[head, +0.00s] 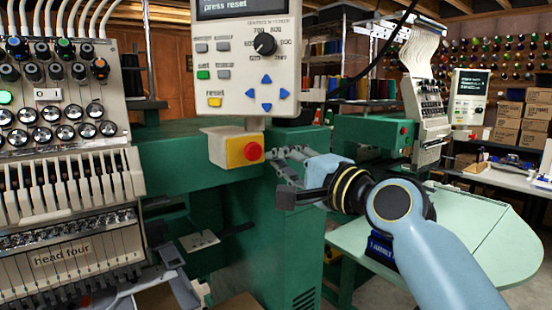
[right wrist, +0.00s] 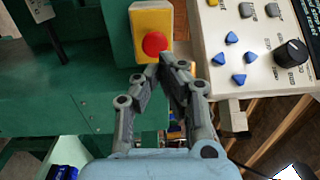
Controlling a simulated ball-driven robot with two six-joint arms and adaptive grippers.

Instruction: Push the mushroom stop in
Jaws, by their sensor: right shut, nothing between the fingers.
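The mushroom stop (head: 252,151) is a red button on a yellow plate (head: 240,153), on the front of a small beige box under the control panel. In the right wrist view the red stop (right wrist: 154,43) sits on the yellow plate (right wrist: 151,17), just beyond the fingertips. My right gripper (head: 279,155) is shut and empty. Its fingertips (right wrist: 166,60) point at the stop from the right in the head view. They look very close to it; I cannot tell whether they touch. My left gripper is not in view.
The control panel (head: 248,60) with a black knob, blue arrow keys and a yellow reset key hangs directly above. The embroidery head (head: 70,170) stands on the left. A pale green table (head: 440,235) spreads under my right arm. A second machine (head: 425,110) stands behind.

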